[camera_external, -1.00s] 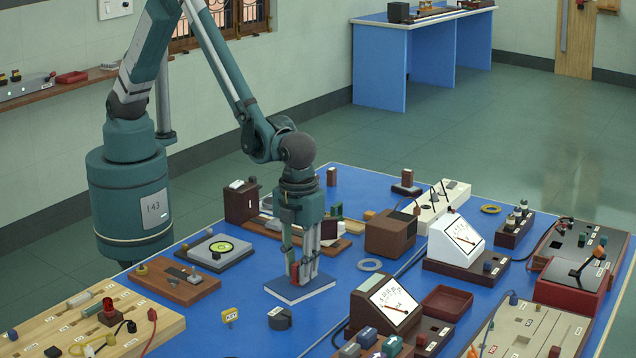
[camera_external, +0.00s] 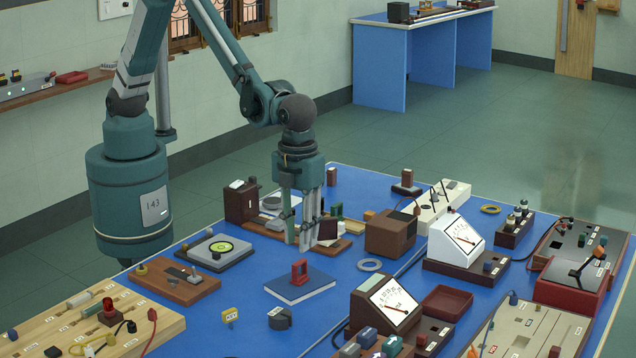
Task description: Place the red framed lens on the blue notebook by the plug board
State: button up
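The red framed lens (camera_external: 299,272) stands upright on the blue notebook (camera_external: 316,290), near its far edge. The notebook lies flat on the blue bench top, with its pale page edges facing the camera. My gripper (camera_external: 304,246) is above and behind the lens, apart from it, with its fingers pointing down. The fingers look spread and nothing shows between them. The wooden plug board (camera_external: 150,332) with coloured plugs and wires is at the front left, across a stretch of bench from the notebook.
A dark dial meter (camera_external: 365,312) stands to the right of the notebook, and a metal ring (camera_external: 370,265) lies behind it. A wooden block with a switch (camera_external: 178,282) is to the left.

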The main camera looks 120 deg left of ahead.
aim_at(299, 262)
notch_tip(299, 262, up, 4)
jog(key=shift+f, duration=0.25)
dwell(0.6)
jog(key=s+a+r+n+t, duration=0.2)
jog(key=s+a+r+n, duration=0.25)
jog(key=s+r, duration=0.45)
jog(key=s+a+r+n+t, duration=0.1)
jog(key=s+a+r+n, duration=0.4)
jog(key=s+r, duration=0.45)
jog(key=s+a+n+t, duration=0.2)
jog(key=s+a+n, duration=0.2)
jog(key=s, duration=0.8)
jog(key=s+a+n+t, duration=0.2)
jog(key=s+a+n, duration=0.2)
jog(key=s, duration=0.7)
jog(key=shift+s+a+r, duration=0.15)
jog(key=shift+s+a, duration=0.2)
jog(key=shift+a, duration=0.2)
